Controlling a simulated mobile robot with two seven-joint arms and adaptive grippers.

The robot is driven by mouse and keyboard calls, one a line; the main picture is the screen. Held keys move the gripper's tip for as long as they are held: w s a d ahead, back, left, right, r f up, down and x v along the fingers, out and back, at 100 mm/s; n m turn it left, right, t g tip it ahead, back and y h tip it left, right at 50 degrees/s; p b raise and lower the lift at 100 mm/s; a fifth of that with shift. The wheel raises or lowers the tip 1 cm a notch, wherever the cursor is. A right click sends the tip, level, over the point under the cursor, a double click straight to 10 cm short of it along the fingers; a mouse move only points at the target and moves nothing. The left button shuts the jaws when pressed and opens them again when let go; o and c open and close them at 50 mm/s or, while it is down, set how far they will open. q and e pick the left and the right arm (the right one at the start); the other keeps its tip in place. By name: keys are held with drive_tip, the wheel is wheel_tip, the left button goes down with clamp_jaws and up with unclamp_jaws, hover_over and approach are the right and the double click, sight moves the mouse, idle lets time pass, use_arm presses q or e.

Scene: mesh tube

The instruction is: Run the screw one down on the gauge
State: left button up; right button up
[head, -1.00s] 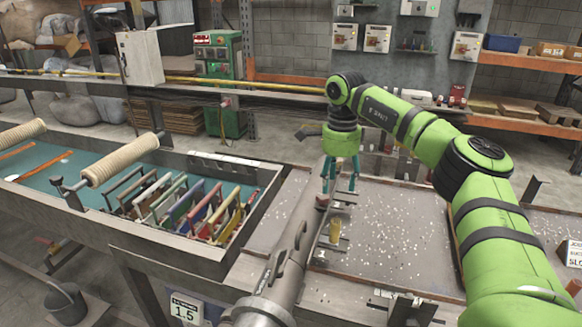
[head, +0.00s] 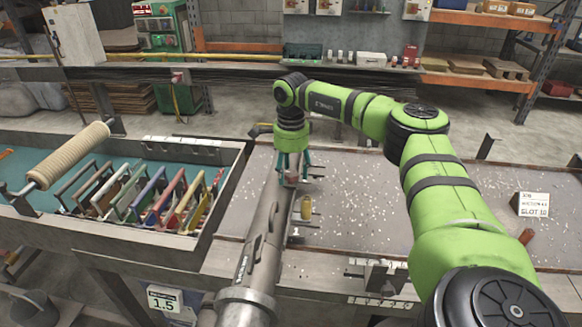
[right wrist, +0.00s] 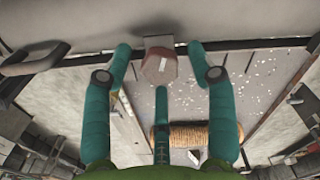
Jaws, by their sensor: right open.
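A reddish-brown, many-sided screw knob (right wrist: 160,68) sits between the fingertips in the right wrist view, on a grey block at a dark bar (right wrist: 240,44). It shows small between the fingers in the head view (head: 291,178). My right gripper (head: 292,172) points down beside the grey tube (head: 262,235); its three teal fingers (right wrist: 160,78) are spread around the knob, and I cannot tell whether any touches it. A tan ribbed cylinder (right wrist: 190,135), apparently the yellowish one in the head view (head: 305,208), lies nearby. No part is clearly marked as the gauge. My left gripper is not in view.
A teal-floored tray (head: 232,195) with several coloured frames (head: 165,200) stands left of the tube. A wound roller (head: 70,155) is further left. The speckled bench (head: 375,215) is mostly clear on the right, with a slot sign (head: 533,205).

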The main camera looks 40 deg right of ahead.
drive_tip(key=c, duration=1.1)
drive_tip(key=shift+c, duration=0.3)
drive_tip(key=m+p, duration=0.1)
drive_tip(key=m, duration=0.4)
drive_tip(key=shift+m, duration=0.3)
drive_tip(key=m+p, duration=0.1)
drive_tip(key=m, duration=0.4)
drive_tip(key=shift+s, duration=0.1)
drive_tip(key=m+p, duration=0.1)
drive_tip(key=m, duration=0.4)
drive_tip(key=shift+m, duration=0.4)
drive_tip(key=m+p, duration=0.1)
drive_tip(key=m, duration=0.4)
drive_tip(key=shift+m, duration=0.3)
drive_tip(key=m+p, duration=0.1)
drive_tip(key=m, duration=0.5)
drive_tip(key=m+p, duration=0.1)
drive_tip(key=m, duration=0.5)
drive_tip(key=shift+m+p, duration=0.3)
drive_tip(key=shift+p, duration=0.1)
drive_tip(key=m+p, duration=0.1)
drive_tip(key=m, duration=0.3)
drive_tip(key=shift+f, duration=0.1)
drive_tip(key=m, duration=0.6)
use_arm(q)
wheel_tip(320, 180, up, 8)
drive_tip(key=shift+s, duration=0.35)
